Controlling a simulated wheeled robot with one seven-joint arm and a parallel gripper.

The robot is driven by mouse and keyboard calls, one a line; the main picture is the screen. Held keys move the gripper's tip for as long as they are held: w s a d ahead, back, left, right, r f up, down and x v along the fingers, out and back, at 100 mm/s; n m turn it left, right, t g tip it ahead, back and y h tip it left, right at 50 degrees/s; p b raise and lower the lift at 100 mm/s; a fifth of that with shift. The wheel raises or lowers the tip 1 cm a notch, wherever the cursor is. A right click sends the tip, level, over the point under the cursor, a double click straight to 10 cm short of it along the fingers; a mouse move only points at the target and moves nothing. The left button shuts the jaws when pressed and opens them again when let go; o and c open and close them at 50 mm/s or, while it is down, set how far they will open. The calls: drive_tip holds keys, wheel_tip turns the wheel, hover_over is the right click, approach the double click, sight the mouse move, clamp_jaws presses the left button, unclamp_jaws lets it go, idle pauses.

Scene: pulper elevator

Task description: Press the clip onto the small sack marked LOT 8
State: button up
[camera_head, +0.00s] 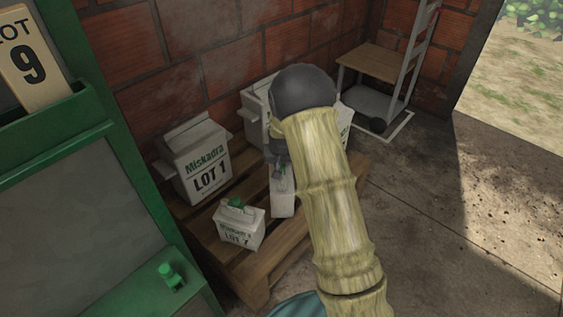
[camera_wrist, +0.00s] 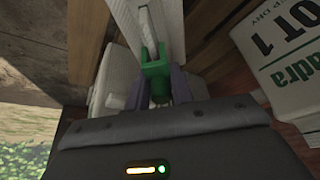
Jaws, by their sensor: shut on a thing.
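My gripper (camera_wrist: 160,92) is shut on a green clip (camera_wrist: 155,72), its dark fingers on either side of it. The clip's forked end is at a narrow pale upright fold (camera_wrist: 146,28) of a small white sack. I cannot tell whether the fork is around the fold or only touching it.
A large sack marked LOT 1 (camera_head: 195,163) stands at the pallet's (camera_head: 255,268) back left. Another large sack (camera_head: 252,108) is partly behind my arm. A green frame (camera_head: 130,190) with a LOT 9 sign (camera_head: 30,62) and another green clip (camera_head: 171,276) is at left.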

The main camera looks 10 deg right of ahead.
drive_tip(key=shift+f, duration=0.6)
idle(0.4)
drive_tip(key=o, duration=1.5)
drive_tip(key=shift+r+p, duration=2.95)
drive_tip(key=shift+r, duration=0.6)
clamp_jaws()
